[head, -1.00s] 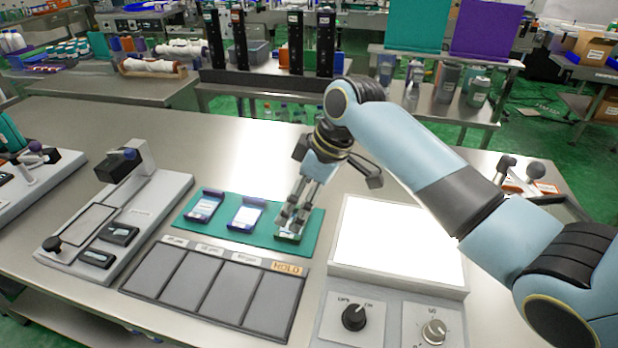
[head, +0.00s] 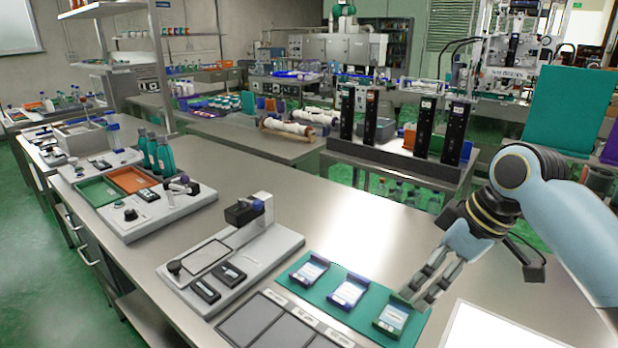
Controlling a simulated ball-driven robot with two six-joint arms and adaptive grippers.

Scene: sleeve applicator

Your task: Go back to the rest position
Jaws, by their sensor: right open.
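My right gripper (head: 417,293) comes in from the right, with its fingers pointing down and left. It is open, and its fingertips show at the upper right of the rightmost card holder (head: 393,318) on the teal mat (head: 370,289). Whether the fingertips touch that holder is hard to tell. Two more card holders, a middle one (head: 347,291) and a left one (head: 310,271), lie on the same mat. My left gripper is not in view.
A grey applicator fixture (head: 270,250) stands left of the mat. Dark panels (head: 250,320) lie in front of the mat, and a bright white panel (head: 490,335) is at the lower right. Teal bottles (head: 158,152) and trays stand farther left. Bare steel table lies behind the mat.

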